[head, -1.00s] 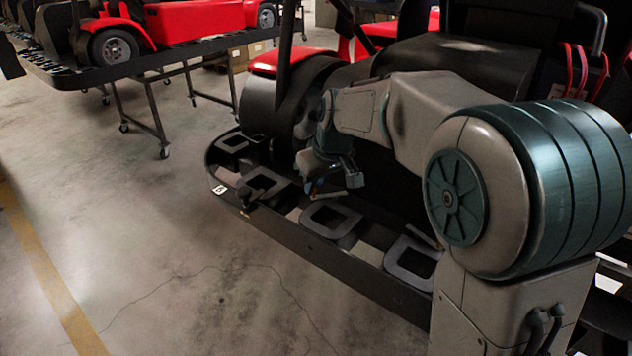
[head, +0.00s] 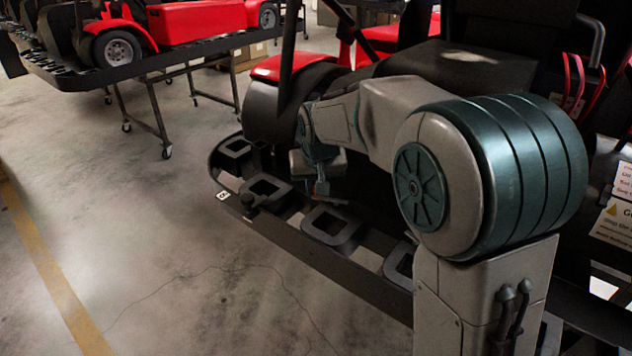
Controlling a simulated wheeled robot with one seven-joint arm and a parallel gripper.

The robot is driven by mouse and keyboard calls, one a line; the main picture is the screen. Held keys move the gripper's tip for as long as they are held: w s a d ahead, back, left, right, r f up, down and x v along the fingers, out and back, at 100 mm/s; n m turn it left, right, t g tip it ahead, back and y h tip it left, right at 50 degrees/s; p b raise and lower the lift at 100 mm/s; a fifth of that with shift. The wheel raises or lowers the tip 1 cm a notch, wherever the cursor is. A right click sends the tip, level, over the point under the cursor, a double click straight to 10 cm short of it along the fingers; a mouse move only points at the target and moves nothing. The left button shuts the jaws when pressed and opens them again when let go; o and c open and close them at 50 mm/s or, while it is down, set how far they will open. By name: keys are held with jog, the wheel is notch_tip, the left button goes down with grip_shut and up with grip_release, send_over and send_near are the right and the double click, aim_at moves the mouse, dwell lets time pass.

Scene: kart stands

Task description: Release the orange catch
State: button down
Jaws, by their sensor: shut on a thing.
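My gripper (head: 321,187) is small and dark in the head view, low beside the kart's wheel and just above the inner side of the black kart stand (head: 345,272). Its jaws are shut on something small. A thin reddish-orange bit shows at the fingertips, which fits the orange catch, but it is too small and shaded to make out its shape or position. My forearm and wrist hide part of the kart and the stand behind them. The red and black kart (head: 287,65) sits on the stand.
The stand's rim has several square-holed black blocks (head: 330,226). A second stand (head: 155,64) with a red kart (head: 195,20) is at the back left. Signs (head: 612,222) show at the right edge. The concrete floor at left is clear.

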jog(key=shift+w+m+h, duration=0.3)
jog(key=shift+w+m, duration=0.1)
jog(key=shift+m, duration=0.5)
jog(key=c, duration=1.4)
grip_release()
jog(key=shift+o, duration=0.2)
jog(key=shift+r, duration=0.1)
jog(key=p+v, duration=0.1)
jog(key=v, duration=1.2)
jog(key=shift+s+r+p, duration=0.2)
jog(key=shift+r+p, duration=0.05)
jog(key=shift+p, duration=0.05)
